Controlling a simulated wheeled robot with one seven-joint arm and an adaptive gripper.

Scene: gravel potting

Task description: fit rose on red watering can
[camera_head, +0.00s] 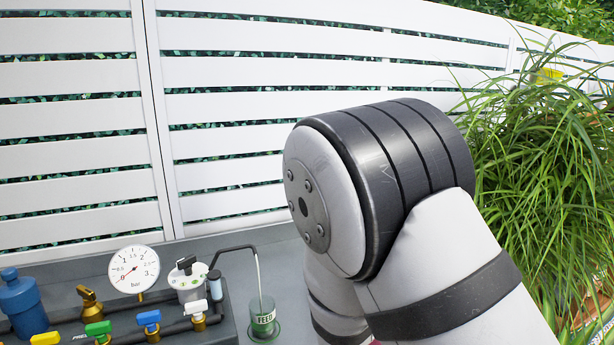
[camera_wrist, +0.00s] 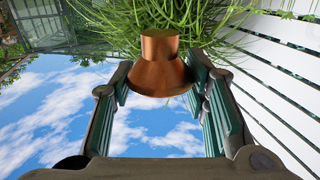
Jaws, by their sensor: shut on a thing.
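A copper-coloured rose (camera_wrist: 160,46), with a narrow neck and a wide flared end, shows in the wrist view. My gripper (camera_wrist: 159,80) is shut on it, with a green-padded finger on each side of the flared part. The neck points away from the wrist camera, and sky shows behind the gripper. In the head view my arm fills the middle and right, and the gripper and rose are not visible there. The red watering can cannot be made out in either view. A small reddish patch at the bottom edge of the head view is too small to identify.
A grey bench at the lower left holds a pressure gauge (camera_head: 134,268), several coloured valves, a blue bottle (camera_head: 20,301) and a green feed container (camera_head: 263,318). A white slatted fence (camera_head: 75,155) stands behind. Tall grass (camera_head: 540,150) grows on the right.

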